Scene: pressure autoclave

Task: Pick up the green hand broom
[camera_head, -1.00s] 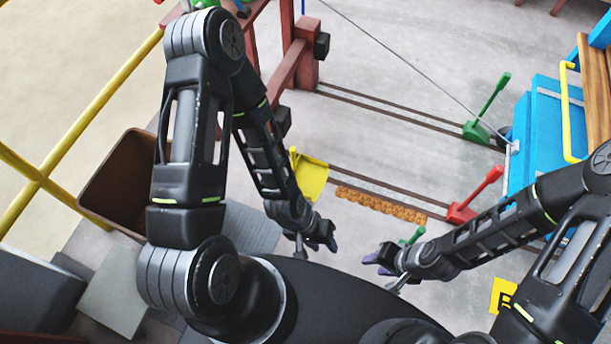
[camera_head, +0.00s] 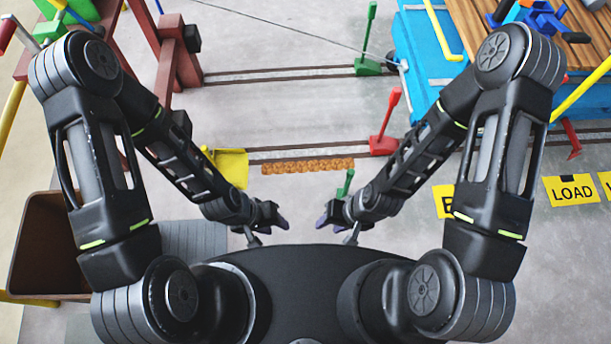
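A small green handle-like piece (camera_head: 346,182) shows just above my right gripper; it may be the green hand broom, but its lower part is hidden behind my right gripper and arm. My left gripper (camera_head: 279,217) and my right gripper (camera_head: 329,217) face each other above the front of my body, with a gap between them. Neither visibly holds anything. Their fingers are too small to tell whether they are open or shut.
A yellow dustpan-like piece (camera_head: 232,168) lies beside an orange-brown crumbly strip (camera_head: 308,166). A red lever (camera_head: 385,130) and a green lever (camera_head: 368,50) stand by the rails. A brown bin (camera_head: 45,245) is at left, a blue cart (camera_head: 425,60) at upper right. Grey floor lies between.

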